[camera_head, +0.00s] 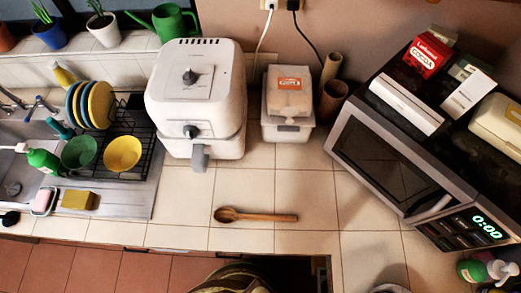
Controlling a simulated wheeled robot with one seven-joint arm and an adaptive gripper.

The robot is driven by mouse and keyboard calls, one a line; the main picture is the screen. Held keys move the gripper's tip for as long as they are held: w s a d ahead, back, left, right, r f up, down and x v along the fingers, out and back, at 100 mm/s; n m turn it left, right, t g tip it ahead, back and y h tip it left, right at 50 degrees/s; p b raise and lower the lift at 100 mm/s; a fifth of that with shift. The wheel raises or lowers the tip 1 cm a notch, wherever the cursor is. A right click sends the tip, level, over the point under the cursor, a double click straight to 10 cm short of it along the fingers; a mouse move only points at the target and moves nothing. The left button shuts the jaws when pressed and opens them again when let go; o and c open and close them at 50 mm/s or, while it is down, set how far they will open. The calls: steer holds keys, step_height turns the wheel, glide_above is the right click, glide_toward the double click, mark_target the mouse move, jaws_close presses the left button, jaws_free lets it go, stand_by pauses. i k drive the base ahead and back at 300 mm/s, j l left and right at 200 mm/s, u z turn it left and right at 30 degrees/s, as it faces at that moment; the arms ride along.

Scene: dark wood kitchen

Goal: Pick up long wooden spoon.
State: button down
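The long wooden spoon (262,216) lies flat on the tiled countertop (185,212). Its bowl points left and its handle points right. It is in front of the white air fryer and the bread container, a little back from the counter's front edge. Nothing covers or touches it apart from the counter. My gripper is not in view.
A white air fryer (196,100) and a bread container (288,105) stand behind the spoon. A microwave (395,165) with boxes on top stands right. A dish rack (135,150) and sink are left. The tiles around the spoon are clear.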

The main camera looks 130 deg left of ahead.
mark_target(225, 215)
steer(key=k+l+u, duration=0.1)
steer(key=u, duration=3.7)
steer(key=k+z, duration=0.1)
steer(key=z, duration=1.85)
steer(key=j+u, duration=0.1)
steer(key=u, duration=1.9)
steer(key=j+z, duration=0.25)
steer(key=k+z, duration=0.25)
steer(key=i, duration=0.1)
